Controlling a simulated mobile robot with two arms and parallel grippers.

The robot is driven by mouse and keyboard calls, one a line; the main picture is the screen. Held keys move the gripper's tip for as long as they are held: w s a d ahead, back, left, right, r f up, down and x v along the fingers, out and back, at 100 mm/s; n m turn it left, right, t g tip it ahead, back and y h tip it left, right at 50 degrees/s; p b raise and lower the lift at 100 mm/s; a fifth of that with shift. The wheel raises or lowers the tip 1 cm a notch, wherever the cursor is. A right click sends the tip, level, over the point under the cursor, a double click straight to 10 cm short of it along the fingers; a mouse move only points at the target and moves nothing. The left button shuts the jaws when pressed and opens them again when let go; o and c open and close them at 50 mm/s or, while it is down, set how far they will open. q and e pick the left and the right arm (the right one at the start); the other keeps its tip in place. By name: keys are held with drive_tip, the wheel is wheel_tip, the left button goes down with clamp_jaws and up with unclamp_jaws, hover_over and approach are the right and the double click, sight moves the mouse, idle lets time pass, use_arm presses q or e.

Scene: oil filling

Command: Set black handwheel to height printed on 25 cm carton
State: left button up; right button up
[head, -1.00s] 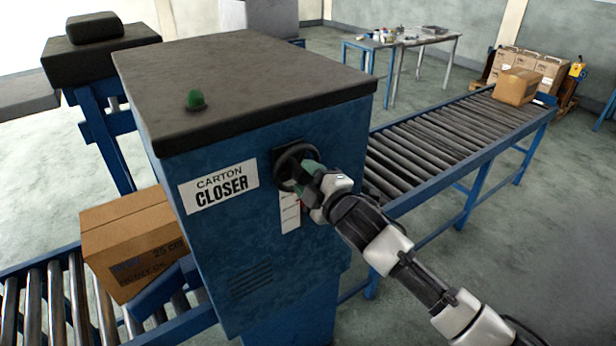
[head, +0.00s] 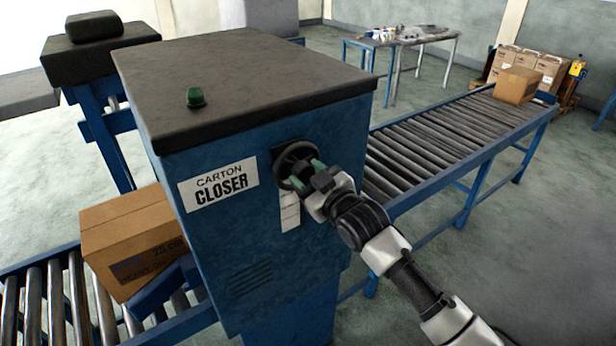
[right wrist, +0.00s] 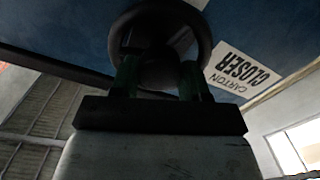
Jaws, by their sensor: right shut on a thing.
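The black handwheel (head: 287,157) sits on the front face of the blue carton closer (head: 240,250), right of its label (head: 220,185). My right gripper (head: 306,173) is at the wheel, its green fingers shut on it. In the right wrist view the fingers (right wrist: 158,78) reach up to the dark wheel rim (right wrist: 203,40), one on each side of its middle. A brown carton (head: 125,262) printed "25 cm" sits tilted in the picture at the closer's left side. Its other print is too small to read surely. My left gripper is out of view.
A white strip (head: 290,212) with small marks hangs below the wheel, partly behind my gripper. A green button (head: 195,97) is on the closer's top. A roller conveyor (head: 440,150) runs to the right, with another carton (head: 516,86) at its far end.

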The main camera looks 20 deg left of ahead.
drive_tip(key=shift+f+m, duration=0.1)
drive_tip(key=shift+m, duration=0.5)
drive_tip(key=o, duration=0.9)
drive_tip(key=b+v, duration=0.3)
drive_tip(key=v, duration=0.7)
drive_tip(key=shift+s+d, duration=0.25)
drive_tip(key=shift+d, duration=0.1)
